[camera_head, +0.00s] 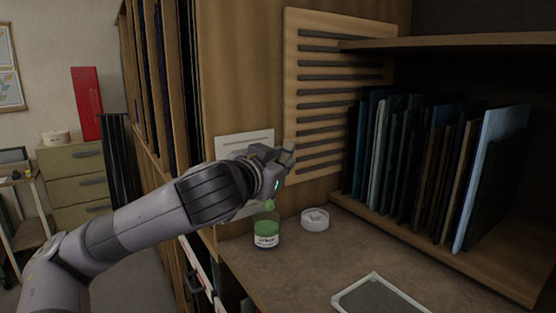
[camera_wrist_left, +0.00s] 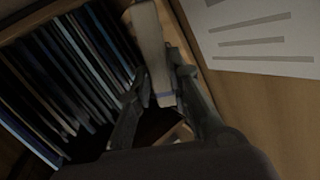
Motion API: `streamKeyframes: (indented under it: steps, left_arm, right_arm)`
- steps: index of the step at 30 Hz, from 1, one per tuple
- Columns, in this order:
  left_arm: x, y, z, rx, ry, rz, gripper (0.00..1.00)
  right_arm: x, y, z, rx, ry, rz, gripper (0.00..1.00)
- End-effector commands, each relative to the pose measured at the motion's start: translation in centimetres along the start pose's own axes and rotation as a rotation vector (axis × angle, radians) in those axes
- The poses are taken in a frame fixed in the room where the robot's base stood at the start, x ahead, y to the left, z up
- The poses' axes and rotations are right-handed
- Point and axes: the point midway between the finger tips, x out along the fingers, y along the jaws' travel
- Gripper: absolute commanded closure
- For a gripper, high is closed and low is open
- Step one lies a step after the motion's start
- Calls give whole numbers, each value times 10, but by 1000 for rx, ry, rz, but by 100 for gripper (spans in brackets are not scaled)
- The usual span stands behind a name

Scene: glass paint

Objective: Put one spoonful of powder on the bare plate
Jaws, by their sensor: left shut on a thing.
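My left gripper (camera_head: 282,160) is shut on a pale, long handle, which shows between its fingers in the left wrist view (camera_wrist_left: 150,45). Below the gripper in the head view is a small green blob (camera_head: 270,204), apparently powder on the spoon's end; the spoon itself is mostly hidden. Straight under it stands an open clear jar (camera_head: 266,239) with green powder and a white label. A plate (camera_head: 380,299), dark with a pale rim, lies flat at the front of the counter, cut off by the picture's lower edge; its surface looks bare. My right gripper is not in view.
A round white lid or dish (camera_head: 315,219) lies right of the jar. Upright dark panels (camera_head: 410,160) fill the shelf at right. A slatted board (camera_head: 335,95) and a paper sheet (camera_head: 243,146) are on the wooden wall behind. The counter between jar and plate is clear.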

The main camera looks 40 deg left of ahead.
Motion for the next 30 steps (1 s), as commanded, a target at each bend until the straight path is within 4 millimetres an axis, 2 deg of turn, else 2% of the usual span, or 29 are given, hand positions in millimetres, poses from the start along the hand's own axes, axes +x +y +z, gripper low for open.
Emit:
streamKeyframes:
  steps: [7, 18, 30]
  left_arm:
    - [-1, -2, -10, 0, 2, -1, 100]
    - [-6, -12, -45, -1, 1, -1, 100]
    - [-6, -12, -45, -1, 1, -1, 100]
  right_arm:
    - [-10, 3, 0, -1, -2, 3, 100]
    - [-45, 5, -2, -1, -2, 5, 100]
    - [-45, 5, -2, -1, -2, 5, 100]
